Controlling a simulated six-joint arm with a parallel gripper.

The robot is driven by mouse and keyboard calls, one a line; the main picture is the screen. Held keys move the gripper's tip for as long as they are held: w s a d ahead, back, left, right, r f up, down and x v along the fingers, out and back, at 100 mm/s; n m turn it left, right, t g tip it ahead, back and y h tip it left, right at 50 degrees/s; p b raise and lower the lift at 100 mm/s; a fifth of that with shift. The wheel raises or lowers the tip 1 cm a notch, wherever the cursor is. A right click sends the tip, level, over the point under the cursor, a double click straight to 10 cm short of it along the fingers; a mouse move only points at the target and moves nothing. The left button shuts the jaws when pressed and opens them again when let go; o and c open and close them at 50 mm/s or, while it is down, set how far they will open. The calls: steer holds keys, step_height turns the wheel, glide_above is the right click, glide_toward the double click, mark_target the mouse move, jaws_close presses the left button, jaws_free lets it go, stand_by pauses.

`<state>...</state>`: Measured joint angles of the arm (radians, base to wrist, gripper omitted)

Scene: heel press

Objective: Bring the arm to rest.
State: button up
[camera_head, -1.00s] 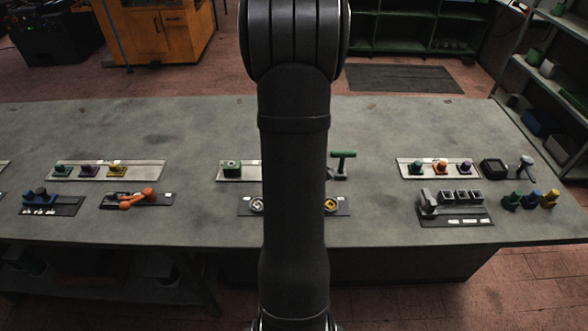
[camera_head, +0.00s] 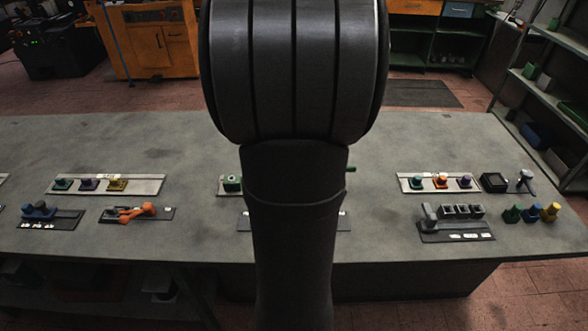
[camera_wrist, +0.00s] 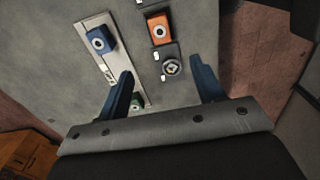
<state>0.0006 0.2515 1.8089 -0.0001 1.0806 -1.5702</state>
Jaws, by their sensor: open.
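My arm stands upright in the middle of the head view, and it hides the centre of the bench. My gripper (camera_wrist: 164,88) shows only in the wrist view. Its two blue fingers are spread wide apart with nothing between them, and it hangs above the grey bench (camera_wrist: 50,50). Under it in the wrist view are a blue block with a round socket (camera_wrist: 101,40), an orange block with a round socket (camera_wrist: 158,28) and a dark block with a round metal part (camera_wrist: 172,67). A green piece (camera_wrist: 136,104) is partly hidden behind the left finger.
In the head view, the bench (camera_head: 100,140) carries a plate with coloured knobs (camera_head: 145,185), an orange lever (camera_head: 135,212), another knob plate (camera_head: 408,187), a dark fixture (camera_head: 455,237) and loose coloured pegs (camera_head: 532,213). Shelves (camera_head: 560,100) stand at the right. The bench's back strip is clear.

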stand_by(0.4)
step_height(320, 180, down, 18)
steer(key=shift+r, duration=0.25)
stand_by(0.4)
steer(key=shift+r, duration=0.1)
step_height(320, 180, up, 17)
step_height(320, 180, down, 17)
steer(key=shift+f, duration=0.2)
step_height(320, 180, up, 6)
steer(key=shift+w+f, duration=0.1)
steer(key=w+r, duration=0.3)
steer(key=w, duration=0.2)
steer(key=shift+w+d, duration=0.2)
steer(key=shift+d, duration=0.2)
